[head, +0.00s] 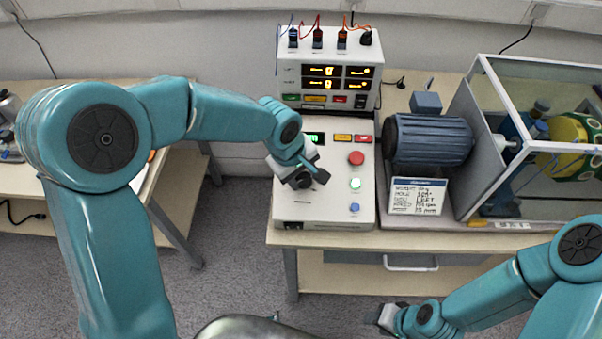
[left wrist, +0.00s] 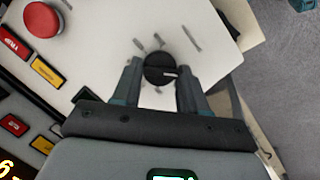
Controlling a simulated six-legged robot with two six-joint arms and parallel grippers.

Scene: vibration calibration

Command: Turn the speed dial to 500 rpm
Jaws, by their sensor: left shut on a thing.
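The speed dial (left wrist: 160,69) is a round black knob with a pale pointer line, on the white sloped face of the control box (head: 326,206). In the head view my left gripper (head: 305,180) covers most of the dial.
A red button (head: 356,158), a lit green button (head: 355,184) and a blue button (head: 354,208) sit right of the dial. A metered unit (head: 330,58) stands behind. A blue motor (head: 432,140), a note card (head: 418,196) and a clear guard (head: 545,85) stand to the right.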

